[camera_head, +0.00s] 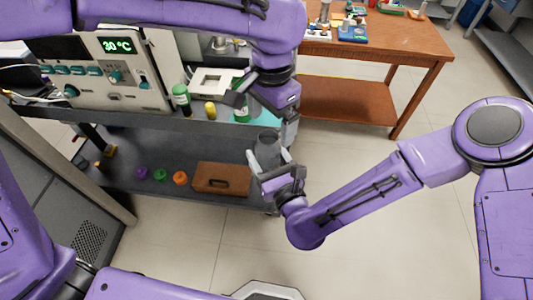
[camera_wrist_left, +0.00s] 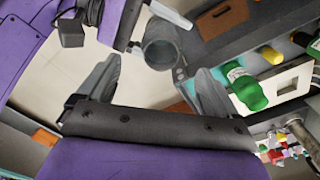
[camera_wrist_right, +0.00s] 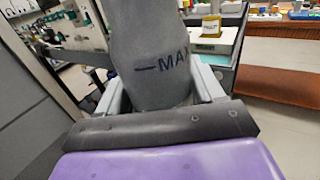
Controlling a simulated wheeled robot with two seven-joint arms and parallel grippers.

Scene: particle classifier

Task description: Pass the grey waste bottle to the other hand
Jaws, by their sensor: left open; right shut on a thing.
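The grey waste bottle (camera_head: 267,149) stands roughly upright in the air in front of the bench. My right gripper (camera_head: 268,165) is shut on it. In the right wrist view the bottle (camera_wrist_right: 165,62) fills the space between the fingers, with dark lettering on its side. My left gripper (camera_head: 266,116) is open and empty, just above and behind the bottle. In the left wrist view the bottle's round open mouth (camera_wrist_left: 160,50) shows ahead, between and beyond the open fingers and apart from them.
A green-capped bottle (camera_head: 181,97) and a yellow one (camera_head: 210,111) stand on the bench near my left gripper. A brown box (camera_head: 222,179) and coloured caps (camera_head: 160,175) lie on the lower shelf. A wooden table (camera_head: 395,42) stands behind.

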